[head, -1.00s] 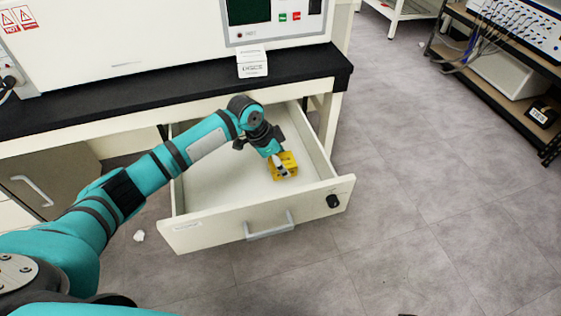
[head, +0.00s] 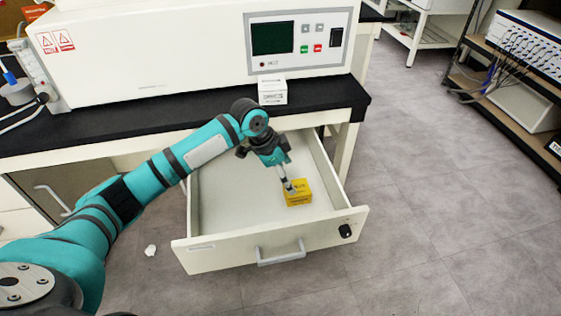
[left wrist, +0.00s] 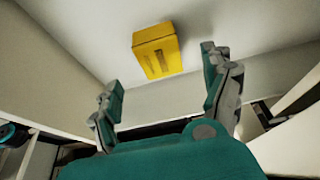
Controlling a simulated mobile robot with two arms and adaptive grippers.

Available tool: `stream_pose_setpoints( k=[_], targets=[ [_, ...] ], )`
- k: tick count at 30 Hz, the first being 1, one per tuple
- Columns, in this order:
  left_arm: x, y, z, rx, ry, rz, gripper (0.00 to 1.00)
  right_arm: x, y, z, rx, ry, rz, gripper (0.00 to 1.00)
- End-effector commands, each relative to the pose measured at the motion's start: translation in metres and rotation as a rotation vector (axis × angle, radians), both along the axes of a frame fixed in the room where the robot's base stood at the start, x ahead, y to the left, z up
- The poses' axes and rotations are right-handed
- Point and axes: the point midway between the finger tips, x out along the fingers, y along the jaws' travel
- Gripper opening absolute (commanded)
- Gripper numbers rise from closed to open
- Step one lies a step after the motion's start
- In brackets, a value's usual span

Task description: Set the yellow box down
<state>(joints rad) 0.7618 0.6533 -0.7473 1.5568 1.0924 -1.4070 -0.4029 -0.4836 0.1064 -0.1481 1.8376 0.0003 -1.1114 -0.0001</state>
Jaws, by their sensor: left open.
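The yellow box (head: 298,194) rests on the floor of the open drawer (head: 225,215), near its front right corner. It also shows in the left wrist view (left wrist: 158,52), beyond and between my fingertips, apart from both. My left gripper (head: 288,186) is just above and beside the box in the head view. In the left wrist view its two fingers (left wrist: 163,80) are spread wide with nothing between them. My right gripper is in neither view.
A black bench top (head: 180,112) holds the freeze dryer (head: 190,50) and a small white box (head: 272,90) above the drawer. A shelf rack (head: 510,90) stands at the far right. A white scrap (head: 150,250) lies on the floor. The drawer's left part is empty.

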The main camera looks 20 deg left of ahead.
Motion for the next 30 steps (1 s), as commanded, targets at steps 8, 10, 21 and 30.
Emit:
stream_pose_setpoints(
  k=[8, 10, 21, 30],
  targets=[
    [-0.009, 0.013, 0.038, 0.002, -0.001, -0.001, 0.82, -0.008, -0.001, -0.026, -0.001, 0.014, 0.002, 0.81],
    [-0.01, 0.014, 0.041, 0.002, 0.001, -0.001, 0.82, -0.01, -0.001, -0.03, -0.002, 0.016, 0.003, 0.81],
    [-0.01, 0.015, 0.043, 0.001, 0.001, -0.001, 0.82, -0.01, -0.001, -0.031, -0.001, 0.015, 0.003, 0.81],
    [-0.01, 0.015, 0.043, 0.001, 0.001, -0.001, 0.82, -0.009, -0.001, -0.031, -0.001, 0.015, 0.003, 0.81]
  ],
)
